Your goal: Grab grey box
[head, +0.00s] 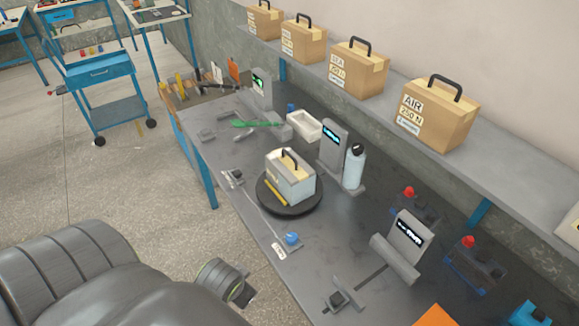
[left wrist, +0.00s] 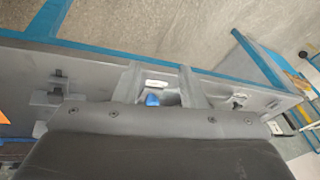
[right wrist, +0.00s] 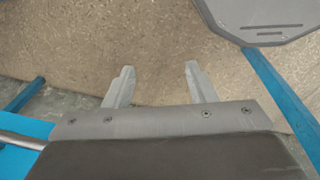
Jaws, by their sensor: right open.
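The grey box (head: 288,184), with pale grey sides, a tan top and a dark handle, sits upright on a round black turntable (head: 286,207) near the middle of the workbench. A yellow strip lies by its front side. My left gripper (left wrist: 160,85) is open in the left wrist view. A blue knob and a white label on the bench show between its fingers, and no box is between them. My right gripper (right wrist: 158,80) is open and empty over the bare floor. Neither gripper's fingers can be made out clearly in the head view.
A blue knob (head: 291,238) stands at the bench's front edge. A grey display stand (head: 334,147) and a bottle (head: 354,168) stand close behind the box. A white tray (head: 303,126) is farther back. Several tan boxes line the wall shelf (head: 520,165).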

